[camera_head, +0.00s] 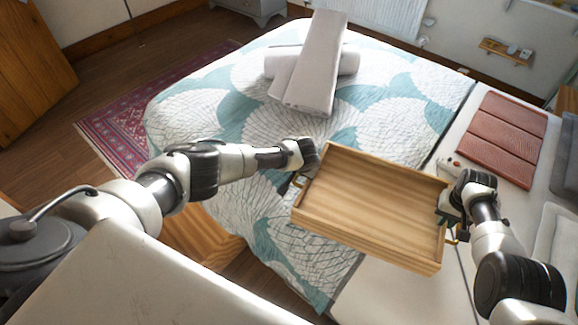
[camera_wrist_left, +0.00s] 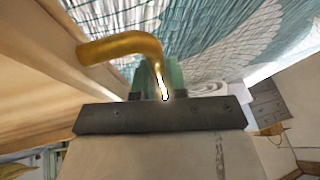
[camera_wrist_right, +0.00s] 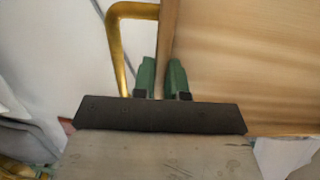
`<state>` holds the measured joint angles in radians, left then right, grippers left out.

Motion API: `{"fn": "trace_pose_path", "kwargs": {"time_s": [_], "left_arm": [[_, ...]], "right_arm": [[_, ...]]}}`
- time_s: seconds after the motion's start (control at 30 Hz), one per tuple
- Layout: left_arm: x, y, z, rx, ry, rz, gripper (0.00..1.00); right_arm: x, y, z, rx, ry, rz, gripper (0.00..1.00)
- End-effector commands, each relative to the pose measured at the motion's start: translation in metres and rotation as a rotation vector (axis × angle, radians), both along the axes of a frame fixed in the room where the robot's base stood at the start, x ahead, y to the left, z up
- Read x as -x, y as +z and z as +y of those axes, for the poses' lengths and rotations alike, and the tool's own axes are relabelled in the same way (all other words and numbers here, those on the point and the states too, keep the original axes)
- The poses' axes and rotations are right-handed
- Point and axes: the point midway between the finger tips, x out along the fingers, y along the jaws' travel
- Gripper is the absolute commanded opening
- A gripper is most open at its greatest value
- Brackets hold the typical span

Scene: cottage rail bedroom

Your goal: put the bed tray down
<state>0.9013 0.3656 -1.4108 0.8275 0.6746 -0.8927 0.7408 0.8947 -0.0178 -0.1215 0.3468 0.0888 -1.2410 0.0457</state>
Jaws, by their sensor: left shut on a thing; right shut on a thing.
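The bed tray (camera_head: 375,205) is a shallow wooden tray with raised walls, over the near part of the bed in the head view. It looks roughly level; whether it touches the bed is unclear. My left gripper (camera_head: 299,180) is shut at its left end, where a brass handle (camera_wrist_left: 120,46) shows in the left wrist view. My right gripper (camera_head: 449,216) is shut at its right end. In the right wrist view the green fingers (camera_wrist_right: 163,78) straddle the tray wall, beside another brass handle (camera_wrist_right: 116,45).
The bed has a teal and white patterned quilt (camera_head: 400,110). Rolled and folded grey-white textiles (camera_head: 315,65) lie on it beyond the tray. A folded reddish-brown cloth (camera_head: 508,135) lies on the white bedding at right. A red rug (camera_head: 120,125) lies on the floor at left.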

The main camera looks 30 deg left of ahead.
Motion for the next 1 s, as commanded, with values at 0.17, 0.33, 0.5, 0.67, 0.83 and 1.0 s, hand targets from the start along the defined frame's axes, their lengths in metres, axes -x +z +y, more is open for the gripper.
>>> {"fn": "trace_pose_path", "kwargs": {"time_s": [0.17, 0.33, 0.5, 0.67, 0.83, 1.0], "left_arm": [[-0.001, 0.002, 0.001, -0.001, 0.002, -0.002, 0.0], [-0.001, 0.002, 0.001, 0.0, 0.002, -0.002, 0.0], [-0.001, -0.001, 0.001, 0.0, 0.002, -0.002, 0.0], [-0.001, -0.007, 0.001, 0.0, 0.002, -0.002, 0.0], [-0.001, -0.015, 0.001, 0.0, 0.002, -0.002, 0.0], [-0.001, -0.024, 0.001, 0.0, 0.002, -0.002, 0.0]], "right_arm": [[-0.001, 0.002, -0.001, 0.001, 0.0, -0.003, 0.0], [-0.001, 0.002, -0.001, 0.001, 0.0, -0.003, 0.0], [-0.001, -0.001, -0.001, 0.001, 0.0, -0.003, 0.0], [-0.001, -0.007, -0.001, 0.001, 0.0, -0.002, 0.0], [-0.001, -0.015, -0.001, 0.001, 0.0, -0.002, 0.0], [-0.001, -0.024, -0.001, 0.001, 0.0, -0.002, 0.0]]}}
